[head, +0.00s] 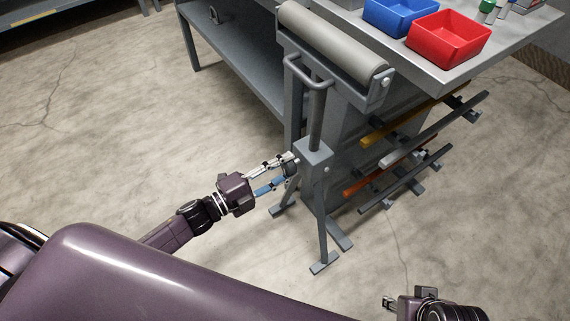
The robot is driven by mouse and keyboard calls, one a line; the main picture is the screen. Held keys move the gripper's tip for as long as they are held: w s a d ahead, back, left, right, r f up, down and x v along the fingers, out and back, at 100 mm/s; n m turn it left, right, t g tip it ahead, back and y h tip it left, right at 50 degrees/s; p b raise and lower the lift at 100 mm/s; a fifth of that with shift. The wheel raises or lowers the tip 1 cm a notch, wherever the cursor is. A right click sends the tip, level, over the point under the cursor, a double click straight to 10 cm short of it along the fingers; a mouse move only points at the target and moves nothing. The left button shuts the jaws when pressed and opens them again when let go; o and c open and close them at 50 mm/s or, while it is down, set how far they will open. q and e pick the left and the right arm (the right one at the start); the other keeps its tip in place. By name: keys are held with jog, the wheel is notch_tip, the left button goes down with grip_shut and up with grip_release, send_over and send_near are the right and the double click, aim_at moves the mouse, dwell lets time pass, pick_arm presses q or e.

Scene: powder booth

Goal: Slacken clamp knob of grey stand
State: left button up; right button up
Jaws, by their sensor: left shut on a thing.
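The grey stand (314,150) stands right of centre in the head view, with a wide roller (332,42) on top, a post, a collar block and splayed feet on the floor. A dark clamp knob (291,169) sticks out from the left side of the collar block. My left gripper (288,171) comes in from the left and is shut on the knob, one pale finger above and one blue finger below, partly hiding it. My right gripper (390,303) is low at the right, apart from the stand; its fingers are too small to read.
A grey bench (485,50) behind the stand holds a blue bin (398,14) and a red bin (448,39). A rack with several long bars (425,137) juts out right of the stand. The concrete floor (110,120) at left is clear.

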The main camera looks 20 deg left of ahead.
jog(key=shift+w+f, duration=0.1)
jog(key=shift+f, duration=0.3)
pick_arm(q)
jog(key=o, duration=1.2)
jog(key=shift+c, duration=0.2)
jog(key=v, duration=1.2)
jog(key=shift+a, duration=0.1)
